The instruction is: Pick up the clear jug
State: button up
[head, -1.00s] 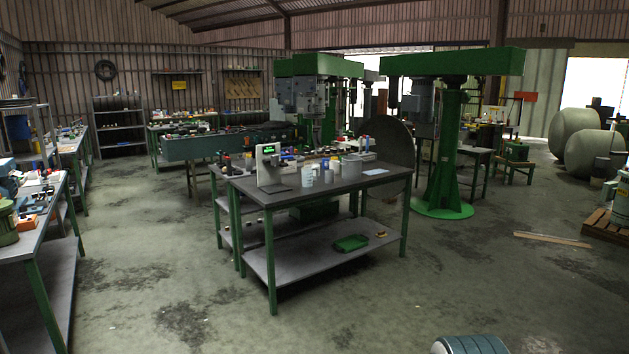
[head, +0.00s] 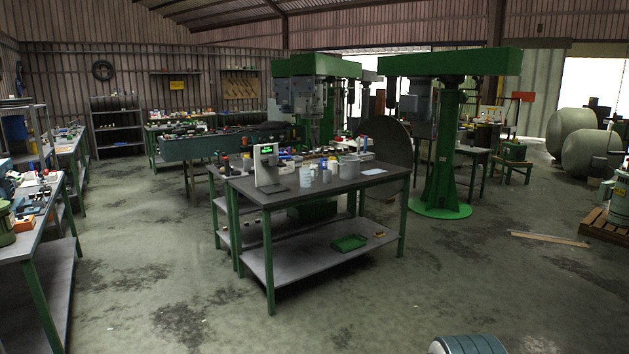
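The clear jug (head: 307,178) looks small and pale, and it stands upright on the dark top of the green-legged table (head: 345,184) in the middle of the head view. It is just right of a white scale-like device (head: 268,165) with a green display. A grey pot (head: 349,168) and small bottles stand to its right. The jug's handle and contents are too small to make out. My gripper is not in view, and nothing touches the jug from my side.
The table's lower shelf holds a green tray (head: 349,243). A green column machine (head: 440,150) stands behind right. A workbench (head: 35,220) is at the left. Planks (head: 549,239) lie on the floor at right. The floor in front of the table is clear.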

aim_at(304, 172)
jog(key=z, duration=0.15)
jog(key=i, duration=0.7)
jog(key=z, duration=0.55)
jog(key=i, duration=3.8)
jog(key=u, duration=1.1)
jog(key=i, duration=1.55)
jog(key=u, duration=1.2)
jog(key=i, duration=0.55)
jog(key=u, duration=0.2)
